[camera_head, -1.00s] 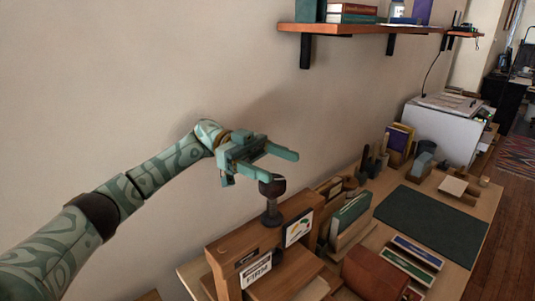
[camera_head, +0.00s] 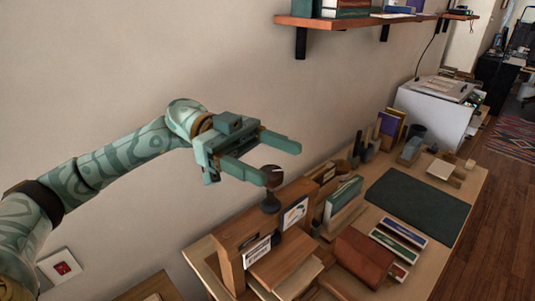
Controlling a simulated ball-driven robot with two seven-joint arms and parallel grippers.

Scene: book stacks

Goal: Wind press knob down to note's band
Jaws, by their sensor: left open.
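The wooden press (camera_head: 228,262) stands at the near end of the bench. Its dark round knob (camera_head: 273,178) sits upright on a dark screw post (camera_head: 270,201) above the top beam. A white note with coloured marks (camera_head: 295,213) is on the front of the press, right of the post. Its band is too small to make out. My left gripper (camera_head: 282,164) is open and empty at knob height. Its nearer fingertip is right beside the knob's left side; the farther finger reaches past behind it. I cannot tell whether it touches. My right gripper is not in view.
A white lettered plate (camera_head: 257,252) is on the press front. A brown leather-like block (camera_head: 364,256) and flat books (camera_head: 398,243) lie to the right. Upright books (camera_head: 342,199) stand behind. A dark green mat (camera_head: 417,204) covers the bench further right. A wall shelf (camera_head: 345,22) hangs above.

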